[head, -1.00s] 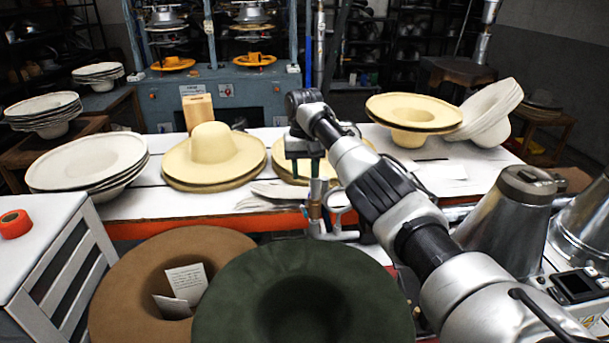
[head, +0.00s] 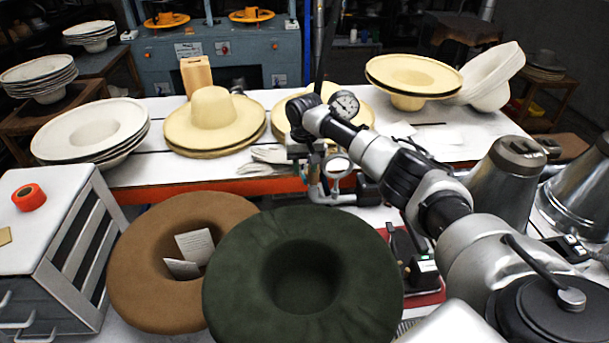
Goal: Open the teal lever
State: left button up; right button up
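My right arm reaches in from the lower right. Its gripper (head: 305,156) points down at the upper end of a metal pipe fitting (head: 316,192) by the front edge of the white table. The gripper is small and dark here, so I cannot tell whether its fingers are open or shut, or whether they touch the fitting. I cannot make out a teal lever; the gripper and wrist cover part of the fitting. A round pressure gauge (head: 345,104) shows just behind my wrist. My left gripper is not in view.
A dark green hat (head: 240,270) and a brown hat (head: 130,275) lie in front. Pale straw hats (head: 215,125) and white gloves (head: 268,156) lie on the white table (head: 150,195). A metal vessel (head: 503,185) stands at right, a white drawer cabinet (head: 60,245) at left.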

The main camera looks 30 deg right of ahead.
aim_at(305, 177)
jog(key=shift+f, duration=2.4)
grip_shut()
